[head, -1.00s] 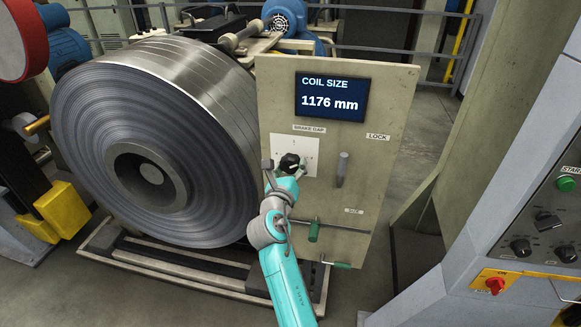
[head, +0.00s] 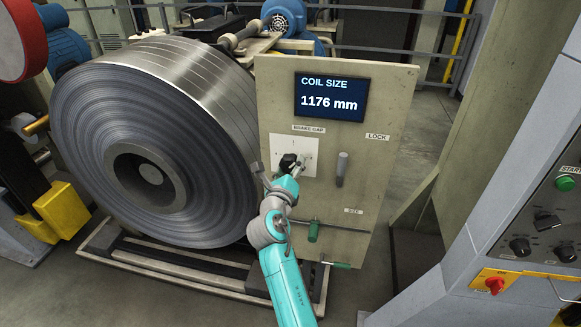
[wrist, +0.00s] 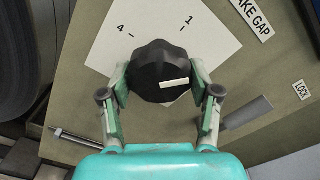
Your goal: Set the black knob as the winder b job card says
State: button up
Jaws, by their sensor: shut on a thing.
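The black knob (head: 287,160) sits on a white dial plate (head: 310,146) below the label BRAKE GAP. In the wrist view the knob (wrist: 158,60) has a white pointer mark at its lower right, directed toward the right. Numerals 4 and 1 show on the plate; the rest of the scale is hidden by the knob and fingers. My gripper (wrist: 160,92) is shut on the knob, one finger on each side; it also shows in the head view (head: 291,168). No winder b job card is readable in these views.
The panel (head: 390,100) carries a screen (head: 331,97) reading COIL SIZE 1176 mm, a grey LOCK handle (head: 342,168) right of the knob and a green-handled lever (head: 313,232) below. A large steel coil (head: 150,130) stands close left. A grey control console (head: 500,220) is at right.

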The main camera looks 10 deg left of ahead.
jog(key=shift+f, duration=0.1)
jog(key=o, duration=1.1)
jog(key=shift+o, duration=0.2)
jog(key=shift+m, duration=0.3)
